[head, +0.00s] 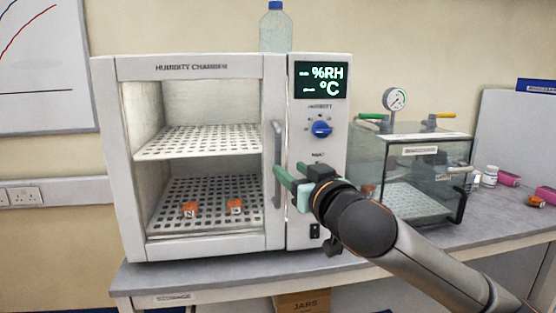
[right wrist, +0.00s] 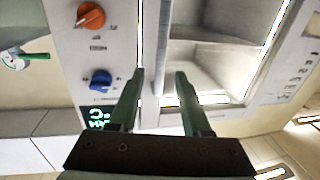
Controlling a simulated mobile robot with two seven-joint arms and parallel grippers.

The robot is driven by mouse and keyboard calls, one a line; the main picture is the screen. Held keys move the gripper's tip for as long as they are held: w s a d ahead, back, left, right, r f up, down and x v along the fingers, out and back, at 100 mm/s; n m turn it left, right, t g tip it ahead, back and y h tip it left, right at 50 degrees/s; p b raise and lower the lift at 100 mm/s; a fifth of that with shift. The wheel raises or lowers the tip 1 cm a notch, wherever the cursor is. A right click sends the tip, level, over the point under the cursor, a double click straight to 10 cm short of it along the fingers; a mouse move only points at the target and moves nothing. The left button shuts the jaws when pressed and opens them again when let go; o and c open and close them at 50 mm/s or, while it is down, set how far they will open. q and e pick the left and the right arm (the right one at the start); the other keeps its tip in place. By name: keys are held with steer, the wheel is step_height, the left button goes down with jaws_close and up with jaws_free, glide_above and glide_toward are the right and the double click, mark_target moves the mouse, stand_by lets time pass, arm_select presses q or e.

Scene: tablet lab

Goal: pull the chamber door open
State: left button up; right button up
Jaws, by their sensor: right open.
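The humidity chamber (head: 135,190) stands on the bench, and its glass-fronted door (head: 190,66) looks shut. The upright grey door handle (head: 278,140) is on the door's right edge. My right gripper (head: 286,186) is open, with green fingers close to the lower part of the handle. In the right wrist view, the handle (right wrist: 162,55) appears between the two fingertips of the right gripper (right wrist: 160,74). I cannot tell how deep it sits between them, and I see no contact. My left gripper is not in view.
The control panel (head: 310,125) with a blue knob is right of the handle. Two orange-topped jars (head: 189,210) sit on the lower shelf inside. A bottle (head: 276,30) stands on top. A glass box (head: 420,185) with a gauge stands to the right.

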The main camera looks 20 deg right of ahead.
mark_target(279, 161)
steer(key=w, duration=0.7)
steer(key=shift+w+d+p, duration=0.1)
steer(key=shift+w+p, duration=0.15)
steer(key=shift+p, duration=0.05)
steer(key=shift+c, duration=0.3)
jaws_close()
stand_by(0.8)
